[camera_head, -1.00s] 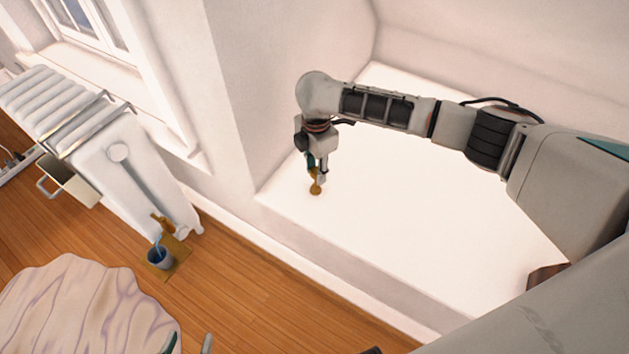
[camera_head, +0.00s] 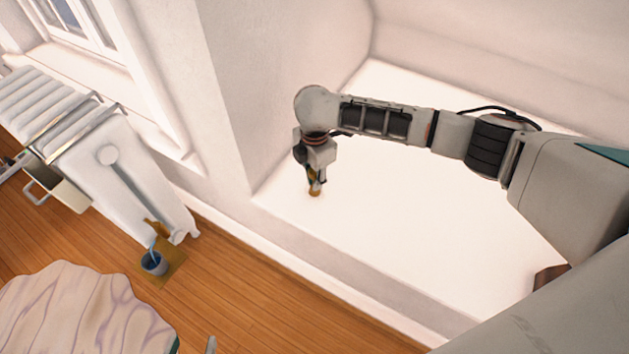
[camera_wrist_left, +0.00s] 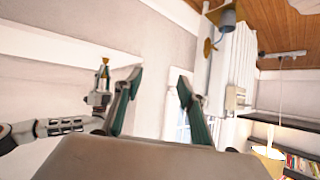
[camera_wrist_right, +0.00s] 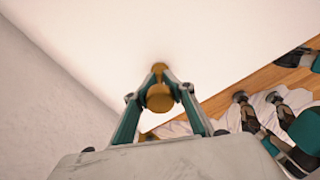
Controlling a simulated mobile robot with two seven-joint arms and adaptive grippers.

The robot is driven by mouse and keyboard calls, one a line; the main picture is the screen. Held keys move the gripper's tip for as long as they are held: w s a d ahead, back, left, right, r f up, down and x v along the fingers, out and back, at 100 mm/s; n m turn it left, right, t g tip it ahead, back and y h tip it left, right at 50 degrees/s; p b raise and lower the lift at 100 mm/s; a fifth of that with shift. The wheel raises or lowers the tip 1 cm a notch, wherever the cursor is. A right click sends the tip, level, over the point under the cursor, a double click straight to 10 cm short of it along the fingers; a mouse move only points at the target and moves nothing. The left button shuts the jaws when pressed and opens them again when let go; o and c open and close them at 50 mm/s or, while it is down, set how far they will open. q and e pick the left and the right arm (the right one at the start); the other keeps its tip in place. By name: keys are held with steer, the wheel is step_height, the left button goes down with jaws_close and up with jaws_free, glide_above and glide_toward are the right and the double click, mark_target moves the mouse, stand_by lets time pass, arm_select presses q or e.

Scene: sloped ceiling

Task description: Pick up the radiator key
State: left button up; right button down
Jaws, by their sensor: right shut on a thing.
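The radiator key (camera_head: 315,192) is a small brass-coloured piece on the white ledge, near its front left corner. My right gripper (camera_head: 315,184) points down at it and is shut on it. In the right wrist view the brass key (camera_wrist_right: 159,98) sits between the fingers of my right gripper (camera_wrist_right: 160,78), its round end facing the camera. The fingers hide part of it. I cannot tell whether its lower end touches the ledge. My left gripper (camera_wrist_left: 158,80) is open and empty in the left wrist view.
A white radiator (camera_head: 125,175) stands at the left under a window. A blue-grey cup (camera_head: 154,263) rests on a brown mat (camera_head: 172,268) by its foot. A pale, wavy-patterned surface (camera_head: 80,310) fills the lower left.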

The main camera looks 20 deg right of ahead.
steer(key=shift+r, duration=0.25)
steer(key=r, duration=0.1)
steer(key=r+p, duration=0.1)
steer(key=r, duration=0.1)
steer(key=r+p, duration=0.1)
steer(key=r, duration=0.1)
steer(key=shift+w, duration=0.3)
step_height(320, 180, up, 2)
steer(key=shift+r+p, duration=0.25)
steer(key=shift+p, duration=0.3)
arm_select(q)
steer(key=shift+m+g+y, duration=0.3)
steer(key=shift+y, duration=0.4)
steer(key=shift+s+a+f+p, duration=0.1)
steer(key=shift+s+a+p, duration=0.15)
steer(key=shift+a+p, duration=0.55)
steer(key=shift+s+a+f+p, duration=0.15)
steer(key=shift+s+a+p, duration=0.1)
steer(key=shift+a+p, duration=0.5)
steer(key=shift+s+a+f+p, duration=0.1)
steer(key=shift+s+a+p, duration=0.15)
steer(key=shift+a+p, duration=0.5)
arm_select(e)
step_height(320, 180, up, 12)
steer(key=shift+s, duration=0.3)
